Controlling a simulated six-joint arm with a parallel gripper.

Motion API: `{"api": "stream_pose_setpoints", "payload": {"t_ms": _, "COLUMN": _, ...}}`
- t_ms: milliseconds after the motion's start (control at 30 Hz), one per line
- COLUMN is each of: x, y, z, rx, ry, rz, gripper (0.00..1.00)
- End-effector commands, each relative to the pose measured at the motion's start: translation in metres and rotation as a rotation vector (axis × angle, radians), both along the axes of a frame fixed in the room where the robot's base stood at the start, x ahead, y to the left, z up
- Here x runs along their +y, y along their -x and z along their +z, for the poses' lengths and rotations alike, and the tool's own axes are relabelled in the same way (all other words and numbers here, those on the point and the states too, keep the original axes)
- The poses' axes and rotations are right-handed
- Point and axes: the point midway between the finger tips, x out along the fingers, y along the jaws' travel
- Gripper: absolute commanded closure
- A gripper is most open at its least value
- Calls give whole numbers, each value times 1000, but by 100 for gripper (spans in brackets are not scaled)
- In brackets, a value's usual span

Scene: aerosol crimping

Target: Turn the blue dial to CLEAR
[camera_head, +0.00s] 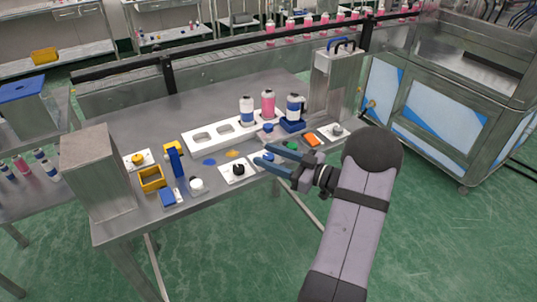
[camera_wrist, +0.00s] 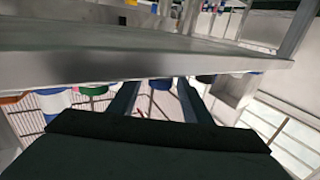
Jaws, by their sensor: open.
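A small round blue piece, which looks like the blue dial (camera_head: 268,156), is near the front edge of the steel table, between the black knob and the green disc. My gripper (camera_head: 261,158) is open around or just in front of it, reaching in from the right. In the wrist view the dial (camera_wrist: 160,84) shows between the two dark fingers (camera_wrist: 157,98). I cannot tell whether the fingers touch it. Its pointer and the CLEAR mark are too small or hidden to read.
A black knob (camera_head: 238,170) on a white plate is left of my gripper. A green disc (camera_head: 291,145) and orange block (camera_head: 312,141) are right. Behind stands a white rack (camera_head: 200,137) with bottles. A grey knob (camera_head: 337,129) sits farther right.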

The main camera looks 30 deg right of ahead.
Motion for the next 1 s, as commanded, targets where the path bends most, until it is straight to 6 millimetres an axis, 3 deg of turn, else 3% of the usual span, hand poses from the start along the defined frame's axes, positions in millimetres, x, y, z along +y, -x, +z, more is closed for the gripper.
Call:
{"api": "stream_pose_setpoints", "payload": {"t_ms": 367, "x": 2, "y": -4, "z": 0, "rx": -1, "ry": 1, "rz": -1, "gripper": 58}}
{"api": "stream_pose_setpoints", "payload": {"t_ms": 533, "x": 2, "y": -4, "z": 0, "rx": -1, "ry": 1, "rz": -1, "gripper": 97}}
{"api": "stream_pose_setpoints", "payload": {"t_ms": 767, "x": 2, "y": -5, "z": 0, "rx": -3, "ry": 3, "rz": 22, "gripper": 97}}
{"api": "stream_pose_setpoints", "payload": {"t_ms": 1000, "x": 1, "y": -5, "z": 0, "rx": -7, "ry": 3, "rz": 158, "gripper": 96}}
